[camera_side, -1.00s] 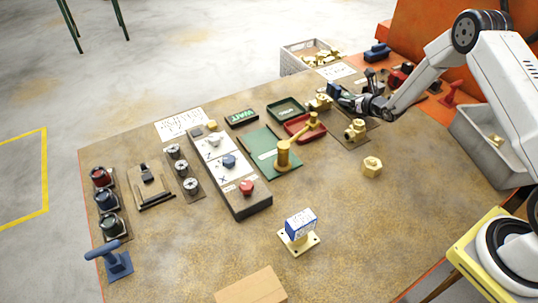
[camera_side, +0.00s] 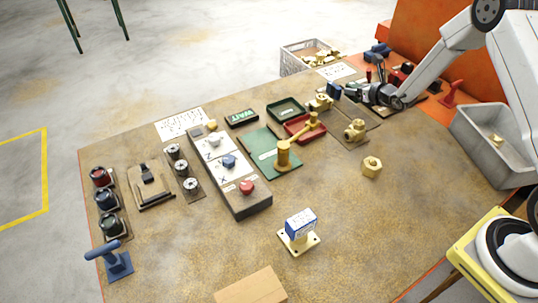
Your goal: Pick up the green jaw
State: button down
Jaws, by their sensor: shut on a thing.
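My gripper (camera_side: 368,92) is low over the back right of the table, at a dark holder with small upright pieces (camera_side: 376,73). It is shut on a small dark thing, most likely the green jaw; its colour and outline are too small and too covered by the fingers to make out. I cannot tell whether the held thing is clear of the holder.
Brass fittings (camera_side: 355,131), a red tray (camera_side: 305,128) and a green tray (camera_side: 286,109) lie in front. A grey bin (camera_side: 497,140) is at right. The table's front right is mostly clear.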

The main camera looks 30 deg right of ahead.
jog(key=s+r, duration=0.2)
jog(key=r, duration=0.1)
jog(key=shift+s+a+r, duration=0.35)
jog(key=shift+s, duration=0.05)
jog(key=a+v, duration=0.2)
jog(key=v, duration=0.7)
jog(key=shift+s+a+r, duration=0.2)
jog(key=shift+s+r, duration=0.1)
jog(key=shift+r, duration=0.05)
jog(key=shift+r, duration=0.1)
